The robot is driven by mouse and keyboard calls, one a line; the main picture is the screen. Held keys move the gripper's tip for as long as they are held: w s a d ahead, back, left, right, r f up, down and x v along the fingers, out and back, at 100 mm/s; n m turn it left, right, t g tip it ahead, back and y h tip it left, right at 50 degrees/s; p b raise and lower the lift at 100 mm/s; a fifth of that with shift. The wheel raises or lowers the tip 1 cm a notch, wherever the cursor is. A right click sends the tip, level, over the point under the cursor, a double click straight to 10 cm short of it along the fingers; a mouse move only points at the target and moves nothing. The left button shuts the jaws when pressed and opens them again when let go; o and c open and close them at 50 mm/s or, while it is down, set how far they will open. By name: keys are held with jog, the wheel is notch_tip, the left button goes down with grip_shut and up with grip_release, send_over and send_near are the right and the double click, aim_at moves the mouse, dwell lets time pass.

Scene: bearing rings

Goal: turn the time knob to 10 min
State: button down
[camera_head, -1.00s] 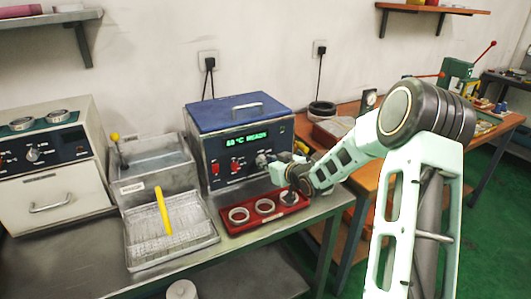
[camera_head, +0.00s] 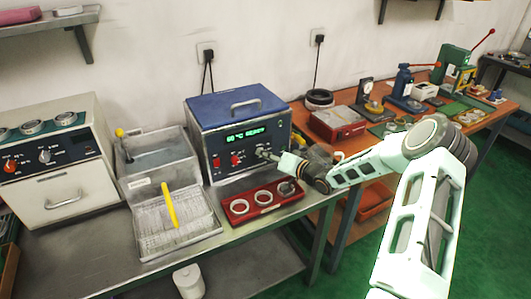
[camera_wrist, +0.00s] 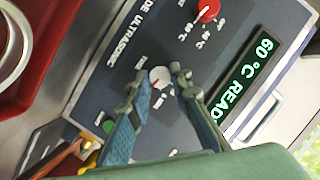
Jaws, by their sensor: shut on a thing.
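The time knob (camera_wrist: 160,77) is a small pale grey dial with a red pointer mark on the dark front panel of the blue-topped ultrasonic cleaner (camera_head: 238,118). In the wrist view my gripper (camera_wrist: 159,76) has one fingertip on each side of the knob and is shut on it. The green display (camera_wrist: 249,87) reads 60 °C READY.
A red knob (camera_wrist: 207,10) sits beside the time knob on the panel, and a green button (camera_wrist: 108,127) is close to one finger. A red tray (camera_head: 236,210) with bearing rings lies below the panel. A wire basket (camera_head: 150,245) stands to its left.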

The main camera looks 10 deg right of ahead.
jog(key=shift+m, duration=0.3)
jog(key=c, duration=1.7)
grip_release()
jog(key=shift+c, duration=0.2)
jog(key=v, duration=1.2)
